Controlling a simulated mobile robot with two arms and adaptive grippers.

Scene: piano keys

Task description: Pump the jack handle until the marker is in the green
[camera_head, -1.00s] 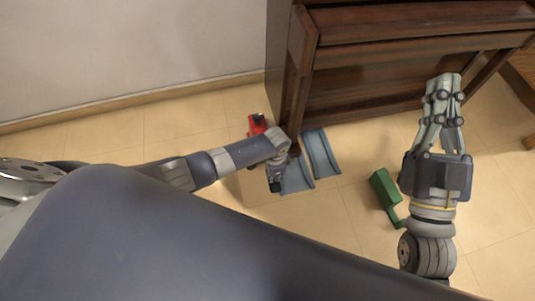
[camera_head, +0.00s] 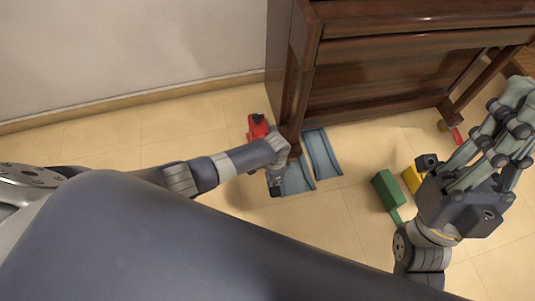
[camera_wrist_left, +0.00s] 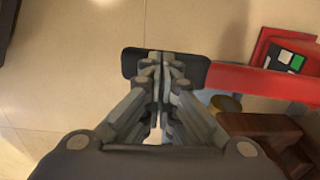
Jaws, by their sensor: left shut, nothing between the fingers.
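The red jack (camera_head: 257,130) stands on the floor by the piano's near left leg. In the left wrist view its red handle bar (camera_wrist_left: 262,82) runs leftward to a black grip (camera_wrist_left: 133,63). A dark panel with white and green patches (camera_wrist_left: 297,62) shows on the red body at the right edge; I cannot tell where the marker stands. My left gripper (camera_head: 275,188) points down beside the jack. In the left wrist view its fingers (camera_wrist_left: 160,60) are together over the black grip, holding nothing; contact is unclear. My right gripper (camera_head: 525,120) is at the right edge, partly cut off.
The brown piano (camera_head: 400,60) stands behind, with its leg (camera_wrist_left: 260,130) close to my left gripper. Two blue ramp-like pieces (camera_head: 323,153) lie right of it. A green block (camera_head: 387,188) and a yellow piece (camera_head: 411,180) lie near my right gripper. Floor at left is clear.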

